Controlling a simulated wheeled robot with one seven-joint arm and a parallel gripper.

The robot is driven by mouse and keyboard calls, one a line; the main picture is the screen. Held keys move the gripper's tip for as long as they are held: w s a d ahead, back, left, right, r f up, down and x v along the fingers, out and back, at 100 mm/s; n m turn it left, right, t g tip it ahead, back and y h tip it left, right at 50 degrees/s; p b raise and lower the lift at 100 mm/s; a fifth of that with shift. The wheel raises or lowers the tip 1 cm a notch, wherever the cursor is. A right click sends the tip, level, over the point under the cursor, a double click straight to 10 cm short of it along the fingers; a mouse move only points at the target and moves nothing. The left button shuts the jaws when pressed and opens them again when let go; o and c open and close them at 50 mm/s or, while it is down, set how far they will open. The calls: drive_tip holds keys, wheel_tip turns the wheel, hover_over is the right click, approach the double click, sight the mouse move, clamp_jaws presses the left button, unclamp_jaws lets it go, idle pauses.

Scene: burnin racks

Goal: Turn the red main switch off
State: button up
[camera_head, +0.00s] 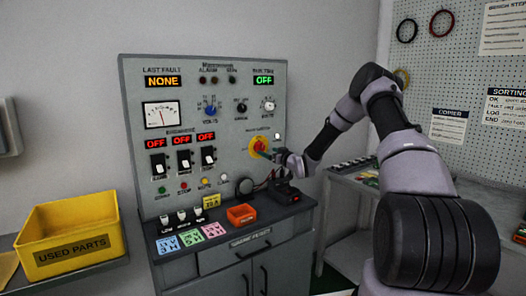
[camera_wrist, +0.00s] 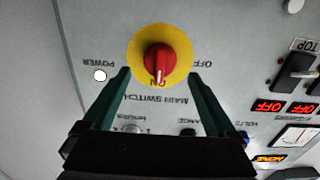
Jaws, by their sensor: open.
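The red main switch (camera_wrist: 160,62) is a round knob on a yellow disc (camera_wrist: 138,48) on the grey panel (camera_head: 224,110). The wrist view is upside down; the knob's white mark points at the word ON, and the word OFF is at the disc's right. In the head view the switch (camera_head: 259,144) is at the panel's right side, partly hidden by my gripper (camera_head: 273,155). My gripper is open and empty. In the wrist view its fingertips (camera_wrist: 160,76) appear on either side of the knob; I cannot tell whether they touch anything.
Other panel controls include black breaker switches (camera_head: 184,160) and small knobs (camera_head: 210,106). A yellow used parts bin (camera_head: 75,248) is at left, a side bench (camera_head: 350,179) at right.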

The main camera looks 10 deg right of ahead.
sight(263, 149)
drive_tip(key=shift+x, duration=2.7)
drive_tip(key=c, duration=1.4)
